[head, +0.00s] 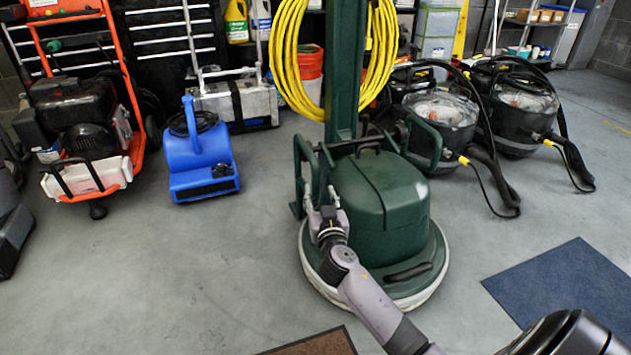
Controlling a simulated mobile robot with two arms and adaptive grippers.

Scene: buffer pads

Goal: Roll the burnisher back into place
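The green burnisher (385,195) stands upright on the grey floor in the middle of the head view. It has a round base with a pale rim, a tall green column and a coiled yellow cable hung on the column. Green side handles stick out at its left (299,175) and right. My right gripper (327,213) is at the lower part of the left side handle, in front of the housing. Its fingers overlap the handle, and I cannot tell whether they are closed on it. My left gripper is out of view.
A blue air blower (203,165) and an orange-framed machine (82,140) stand at left. Black vacuums with hoses (440,118) stand at right. A blue mat (565,290) lies at lower right, a brown mat (312,344) at the bottom. Floor at lower left is clear.

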